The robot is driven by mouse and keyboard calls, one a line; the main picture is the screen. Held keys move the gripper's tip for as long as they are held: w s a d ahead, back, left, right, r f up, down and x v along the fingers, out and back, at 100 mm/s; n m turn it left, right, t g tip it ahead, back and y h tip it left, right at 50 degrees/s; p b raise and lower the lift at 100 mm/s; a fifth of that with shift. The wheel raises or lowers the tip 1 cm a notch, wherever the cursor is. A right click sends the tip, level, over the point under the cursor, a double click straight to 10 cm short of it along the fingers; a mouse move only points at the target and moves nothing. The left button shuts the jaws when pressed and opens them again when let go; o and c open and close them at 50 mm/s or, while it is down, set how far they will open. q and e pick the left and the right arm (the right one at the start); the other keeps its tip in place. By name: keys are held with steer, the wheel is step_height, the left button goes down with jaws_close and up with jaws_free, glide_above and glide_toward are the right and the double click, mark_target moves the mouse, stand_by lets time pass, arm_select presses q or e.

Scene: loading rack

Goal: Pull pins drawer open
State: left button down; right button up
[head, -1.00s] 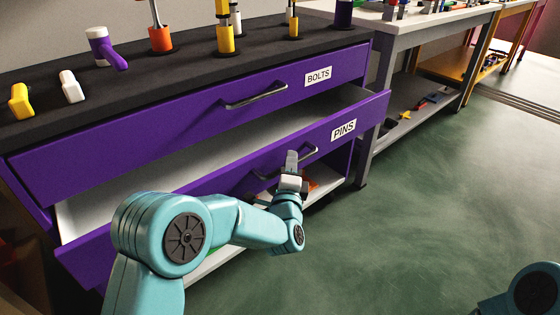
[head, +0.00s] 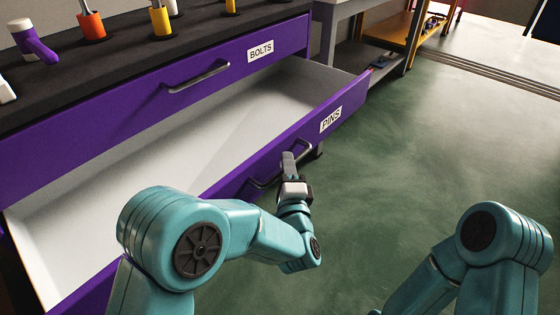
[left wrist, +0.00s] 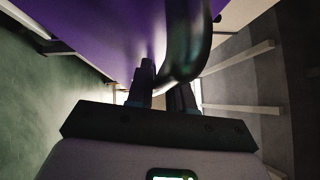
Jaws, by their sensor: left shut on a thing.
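The purple pins drawer (head: 270,165), labelled PINS, stands well out from the cabinet below the BOLTS drawer. Its pale inside (head: 200,140) shows and looks empty where I can see it. Its dark bar handle (head: 300,152) is on the front face. My left gripper (head: 289,165) is shut on the handle, and in the left wrist view the fingers (left wrist: 162,88) meet the curved bar (left wrist: 190,50). My left arm hides part of the drawer front. My right arm is at the lower right, and its gripper is not in view.
The bolts drawer (head: 150,95) above is shut. Tools and holders, including an orange one (head: 91,25), stand on the black cabinet top (head: 130,42). A grey bench (head: 365,60) is beyond to the right. Green floor (head: 400,150) is clear to the right.

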arm_select(q)
steer(key=shift+d, duration=0.1)
steer(key=c, duration=1.1)
jaws_free()
steer(key=shift+s, duration=0.15)
